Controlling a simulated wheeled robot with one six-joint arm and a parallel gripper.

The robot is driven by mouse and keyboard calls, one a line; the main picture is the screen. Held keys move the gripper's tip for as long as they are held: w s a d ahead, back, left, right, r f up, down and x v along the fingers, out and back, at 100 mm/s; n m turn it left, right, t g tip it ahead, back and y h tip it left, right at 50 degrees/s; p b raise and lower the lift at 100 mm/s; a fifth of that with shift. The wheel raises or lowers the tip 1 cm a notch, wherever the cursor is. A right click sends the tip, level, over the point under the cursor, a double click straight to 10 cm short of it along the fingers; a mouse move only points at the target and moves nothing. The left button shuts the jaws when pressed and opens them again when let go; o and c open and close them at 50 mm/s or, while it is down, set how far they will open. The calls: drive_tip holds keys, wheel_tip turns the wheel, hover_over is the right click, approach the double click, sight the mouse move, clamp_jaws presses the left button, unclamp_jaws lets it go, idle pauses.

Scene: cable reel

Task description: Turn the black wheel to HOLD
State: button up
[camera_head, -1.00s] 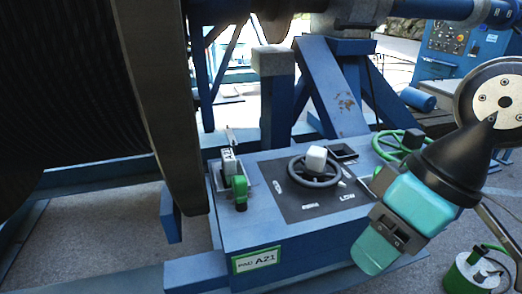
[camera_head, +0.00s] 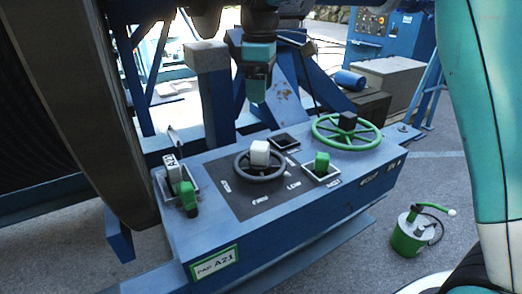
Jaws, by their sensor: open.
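The black wheel (camera_head: 240,174) lies on a dark panel (camera_head: 240,205) on top of the blue console, with a white block (camera_head: 259,153) standing up at its hub. Small white labels (camera_head: 293,184) surround the wheel; they are too small to read surely, and I cannot tell which is HOLD or where the wheel points. My gripper (camera_head: 257,96) hangs pointing down, above and behind the wheel in the picture, apart from it. It is open and empty; the gap between its fingers is hard to see from this side.
A green wheel (camera_head: 371,139) with a black knob is at the console's right. Green-handled levers stand at left (camera_head: 187,196) and right (camera_head: 322,161). A large reel (camera_head: 100,110) fills the left side. A green-and-white can (camera_head: 408,236) stands on the floor at right.

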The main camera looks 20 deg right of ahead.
sight(260, 145)
wheel_tip(260, 145, down, 17)
drive_tip(key=p, duration=0.3)
drive_tip(key=c, duration=1.3)
drive_tip(key=shift+a, duration=0.1)
